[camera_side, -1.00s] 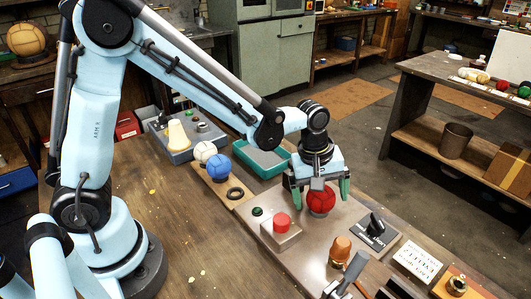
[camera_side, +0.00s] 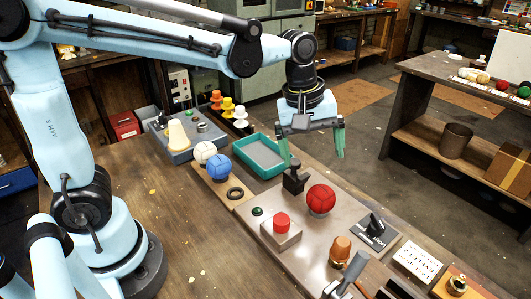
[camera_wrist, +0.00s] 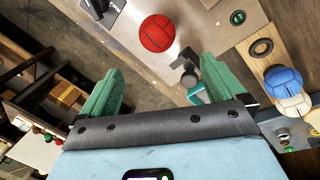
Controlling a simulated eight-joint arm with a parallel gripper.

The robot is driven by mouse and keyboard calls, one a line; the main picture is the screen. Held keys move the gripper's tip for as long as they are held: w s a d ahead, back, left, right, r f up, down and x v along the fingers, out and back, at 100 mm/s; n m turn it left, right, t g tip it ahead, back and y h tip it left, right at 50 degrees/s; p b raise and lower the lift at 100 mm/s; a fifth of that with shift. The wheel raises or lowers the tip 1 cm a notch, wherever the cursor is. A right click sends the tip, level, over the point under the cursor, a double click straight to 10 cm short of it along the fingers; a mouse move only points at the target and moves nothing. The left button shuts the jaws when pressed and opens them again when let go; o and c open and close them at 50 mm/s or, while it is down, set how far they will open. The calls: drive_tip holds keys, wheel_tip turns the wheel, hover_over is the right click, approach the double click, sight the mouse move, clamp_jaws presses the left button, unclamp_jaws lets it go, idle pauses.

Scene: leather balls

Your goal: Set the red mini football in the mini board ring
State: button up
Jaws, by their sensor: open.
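The red mini football (camera_side: 321,199) rests on the metal-topped panel, beside a small black upright fixture (camera_side: 294,181). The ball also shows at the top of the wrist view (camera_wrist: 157,33). My gripper (camera_side: 312,150) is open and empty, raised above and behind the ball; its green fingers are spread wide in the wrist view (camera_wrist: 160,88). A wooden board (camera_side: 213,187) to the left holds a white ball (camera_side: 204,151), a blue ball (camera_side: 217,167) and an empty dark ring (camera_side: 236,193) at its near end. The ring also shows in the wrist view (camera_wrist: 261,47).
A teal tray (camera_side: 258,158) lies behind the board. A red button box (camera_side: 281,229), an orange knob (camera_side: 340,250) and a black switch (camera_side: 375,227) stand on the panel. The wooden bench at front left is clear.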

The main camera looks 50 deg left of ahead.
drive_tip(key=s+a+f+m+t+y, duration=0.1)
drive_tip(key=s+a+m+t, duration=0.4)
drive_tip(key=s+a+m, duration=0.3)
drive_tip(key=s+m, duration=0.1)
drive_tip(key=m, duration=0.1)
drive_tip(key=shift+a+f+m, duration=0.25)
drive_tip(key=shift+a+m, duration=0.05)
drive_tip(key=shift+a, duration=0.1)
drive_tip(key=shift+w, duration=0.1)
drive_tip(key=shift+c, duration=0.5)
